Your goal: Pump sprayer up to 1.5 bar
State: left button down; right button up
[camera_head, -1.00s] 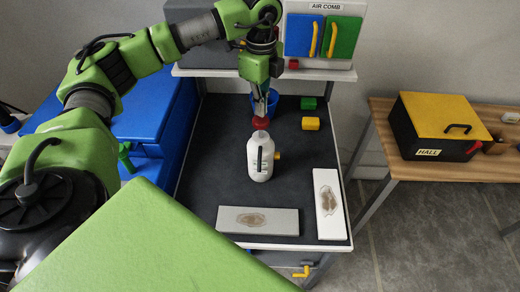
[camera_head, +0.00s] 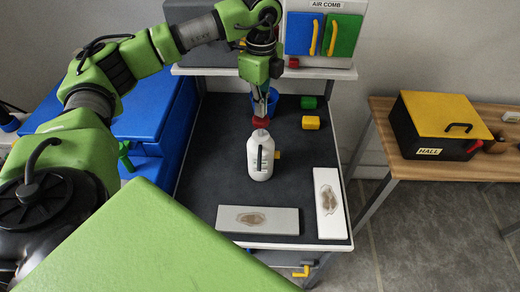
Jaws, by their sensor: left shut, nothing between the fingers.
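The sprayer is a white bottle (camera_head: 261,160) standing upright on the dark worktop, with a dark handle or stripe on its front and a small yellow part on its right side. A red pump knob (camera_head: 260,123) sits at its top. My left gripper (camera_head: 260,114) comes down from above and is shut, its fingertips right over the red knob. It has nothing between its fingers. Whether the tips touch the knob is too small to tell. No pressure gauge can be read. My right gripper is not in view.
Two pale plates with brown stains lie on the worktop (camera_head: 215,125), one in front (camera_head: 285,221) and one at right (camera_head: 327,185). A blue cup (camera_head: 288,106) and green (camera_head: 308,102) and yellow (camera_head: 311,123) blocks stand behind. A black-and-yellow box (camera_head: 435,115) is on the wooden table.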

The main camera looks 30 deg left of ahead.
aim_at(261, 119)
pick_arm(q)
jog(key=shift+f+b, duration=1.3)
jog(key=shift+f, duration=0.75)
jog(key=shift+r+p, duration=1.7)
jog(key=shift+r, duration=0.75)
jog(key=shift+f, duration=0.1)
jog(key=shift+f+b, duration=1.75)
jog(key=shift+f, duration=0.7)
jog(key=shift+r+p, duration=1.8)
jog(key=shift+r, duration=0.7)
jog(key=shift+r, duration=0.1)
notch_tip(261, 119, up, 5)
jog(key=p, duration=0.3)
jog(key=shift+p, duration=0.3)
